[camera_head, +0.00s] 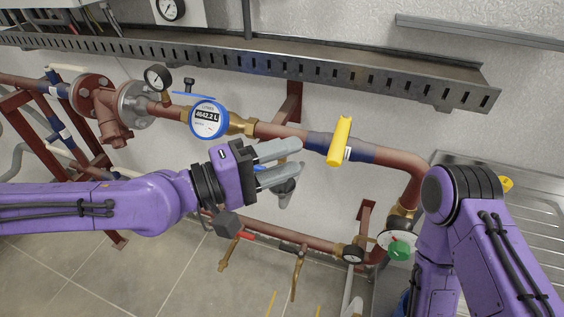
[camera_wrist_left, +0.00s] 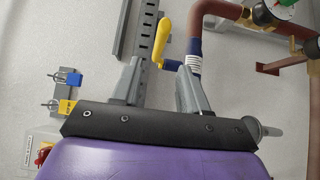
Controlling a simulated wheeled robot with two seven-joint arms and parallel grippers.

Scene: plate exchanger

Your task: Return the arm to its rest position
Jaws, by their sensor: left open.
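My left gripper (camera_head: 278,164) reaches in from the left in the head view, with its two grey fingers apart and nothing between them. It also shows in the left wrist view (camera_wrist_left: 157,88). A yellow lever handle (camera_head: 340,141) stands on the blue-banded section of the red pipe (camera_head: 390,158), to the right of the fingertips and apart from them. In the left wrist view the yellow handle (camera_wrist_left: 162,38) shows beyond the gap between the fingers. My right arm is at the right of the head view, and its gripper is not visible.
A blue water meter (camera_head: 209,118) and a pressure gauge (camera_head: 157,78) sit on the pipe above the left arm. A perforated metal tray (camera_head: 330,75) runs along the wall. A lower pipe with small valves (camera_head: 297,249) lies below the gripper. A metal sink surface (camera_head: 530,200) is at the right.

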